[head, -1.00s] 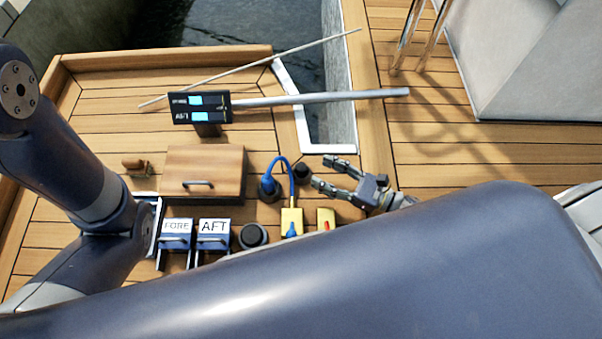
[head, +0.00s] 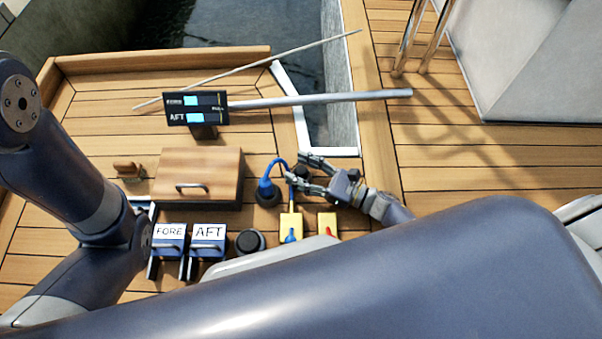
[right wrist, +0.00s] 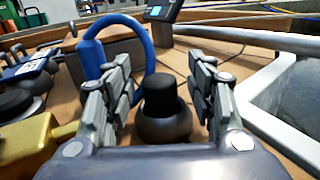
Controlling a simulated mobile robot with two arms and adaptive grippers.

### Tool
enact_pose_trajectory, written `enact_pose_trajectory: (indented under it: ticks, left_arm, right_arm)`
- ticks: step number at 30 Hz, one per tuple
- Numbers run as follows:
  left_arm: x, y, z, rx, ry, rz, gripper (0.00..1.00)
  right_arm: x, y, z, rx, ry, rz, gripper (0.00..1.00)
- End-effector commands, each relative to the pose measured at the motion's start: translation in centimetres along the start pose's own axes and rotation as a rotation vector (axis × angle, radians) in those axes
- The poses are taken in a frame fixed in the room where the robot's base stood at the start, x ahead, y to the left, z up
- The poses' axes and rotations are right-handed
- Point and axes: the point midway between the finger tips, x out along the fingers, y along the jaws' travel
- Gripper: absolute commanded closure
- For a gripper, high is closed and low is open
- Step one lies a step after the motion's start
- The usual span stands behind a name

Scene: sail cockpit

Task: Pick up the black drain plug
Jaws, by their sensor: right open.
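The black drain plug (right wrist: 161,97) stands upright on a dark round base in the right wrist view, between the open fingers of my right gripper (right wrist: 160,95) and a little ahead of them. In the head view the plug (head: 302,173) shows partly, with my right gripper (head: 298,171) around it from the right. The fingers are apart, and I see no clear contact with the plug. My left arm comes in at the left of the head view, but its gripper is hidden.
A blue hose (head: 266,184) arches close on the plug's left. Yellow valve boxes (head: 328,222), a black round cap (head: 250,241) and the FORE and AFT boxes stand nearer. A wooden box (head: 200,165) is left. A metal tiller (head: 330,97) crosses behind.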

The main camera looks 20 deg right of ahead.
Motion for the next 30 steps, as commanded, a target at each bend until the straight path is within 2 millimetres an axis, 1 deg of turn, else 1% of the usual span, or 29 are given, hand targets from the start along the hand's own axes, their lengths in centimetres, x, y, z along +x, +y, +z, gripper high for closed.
enact_pose_trajectory:
  ticks: [3,4,5,6,8,9,10,18,22,26,30]
  left_arm:
    - [0.0,0.0,0.0,0.0,0.0,0.0,0.6]
    - [0.0,0.0,0.0,0.0,-0.001,0.0,0.6]
    - [0.0,0.0,0.0,0.0,-0.001,0.0,0.6]
    - [0.0,0.0,0.0,0.0,-0.001,0.0,0.6]
    - [0.0,0.0,0.0,0.0,-0.001,0.0,0.6]
    - [0.0,0.0,0.0,0.0,-0.001,0.0,0.6]
    - [0.0,0.0,0.1,0.0,-0.001,0.0,0.6]
    - [0.0,0.0,0.1,0.001,-0.002,0.0,0.6]
    - [0.5,-0.1,0.3,0.001,-0.003,0.0,0.6]
    - [1.7,-0.4,0.8,0.001,-0.005,-0.001,0.6]
    - [3.5,-0.8,1.4,0.001,-0.005,-0.001,0.6]
  right_arm:
    - [0.0,0.0,0.1,0.0,0.0,0.0,0.49]
    - [0.0,0.0,0.1,0.0,0.0,0.0,0.54]
    - [0.0,0.0,0.1,0.0,0.0,0.0,0.6]
    - [0.0,0.0,0.1,0.0,-0.001,0.0,0.69]
    - [0.0,0.0,0.1,0.0,0.0,0.0,0.83]
    - [0.0,0.0,0.1,0.0,0.0,0.0,0.92]
    - [0.0,0.0,0.1,0.0,0.0,0.0,0.94]
    - [-0.1,0.0,0.1,-0.001,-0.001,0.001,0.94]
    - [-0.1,0.0,0.7,-0.001,-0.001,0.001,0.94]
    - [0.0,0.1,2.5,-0.003,-0.002,0.001,0.94]
    - [-0.1,0.2,5.0,-0.002,-0.002,0.002,0.94]
